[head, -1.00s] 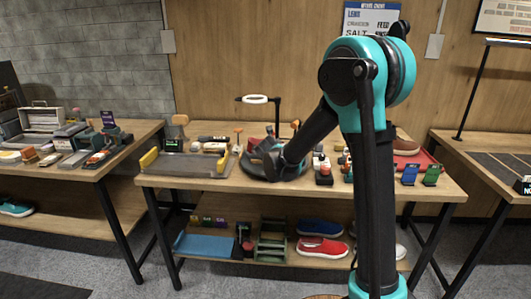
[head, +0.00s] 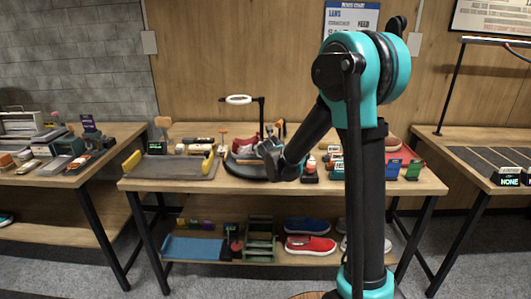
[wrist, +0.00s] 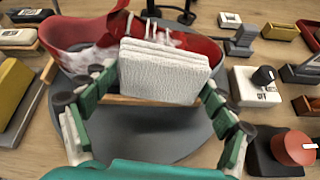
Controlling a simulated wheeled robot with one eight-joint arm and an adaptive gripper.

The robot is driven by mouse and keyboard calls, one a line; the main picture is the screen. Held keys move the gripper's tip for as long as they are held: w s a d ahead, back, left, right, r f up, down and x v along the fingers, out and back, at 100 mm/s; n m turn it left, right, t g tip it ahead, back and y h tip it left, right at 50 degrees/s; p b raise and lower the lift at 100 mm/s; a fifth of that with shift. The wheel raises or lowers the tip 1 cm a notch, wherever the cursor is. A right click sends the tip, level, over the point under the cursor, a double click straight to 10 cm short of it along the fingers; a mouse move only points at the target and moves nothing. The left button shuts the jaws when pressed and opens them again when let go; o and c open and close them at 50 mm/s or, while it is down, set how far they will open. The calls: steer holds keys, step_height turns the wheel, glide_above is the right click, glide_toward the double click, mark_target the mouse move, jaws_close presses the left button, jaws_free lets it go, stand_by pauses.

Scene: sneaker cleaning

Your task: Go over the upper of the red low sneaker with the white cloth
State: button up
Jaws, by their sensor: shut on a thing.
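The red low sneaker (head: 247,143) sits on a round dark stand (head: 235,169) on the middle table. In the wrist view the sneaker (wrist: 85,32) has whitish patches on its upper. My gripper (wrist: 154,84) is shut on the white cloth (wrist: 163,70), a folded ribbed block with a wooden strip along its lower edge. The cloth is in front of the sneaker's side and covers part of it; I cannot tell whether they touch. In the head view my gripper (head: 272,158) is at the right side of the sneaker, and the cloth cannot be made out.
Small bottles and boxes (head: 392,170) crowd the right side. Another red shoe (head: 310,244) is on the lower shelf.

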mark_target(242, 150)
steer(key=shift+a, duration=1.95)
steer(key=shift+w+a+f, duration=0.1)
steer(key=shift+w+a, duration=0.1)
steer(key=shift+a, duration=1.8)
steer(key=shift+w+a, duration=0.15)
steer(key=shift+a, duration=1.8)
steer(key=shift+w, duration=0.15)
steer(key=shift+d, duration=2.45)
steer(key=shift+s+d, duration=0.2)
steer(key=shift+d, duration=3.3)
steer(key=shift+f, duration=0.1)
steer(key=shift+w, duration=0.15)
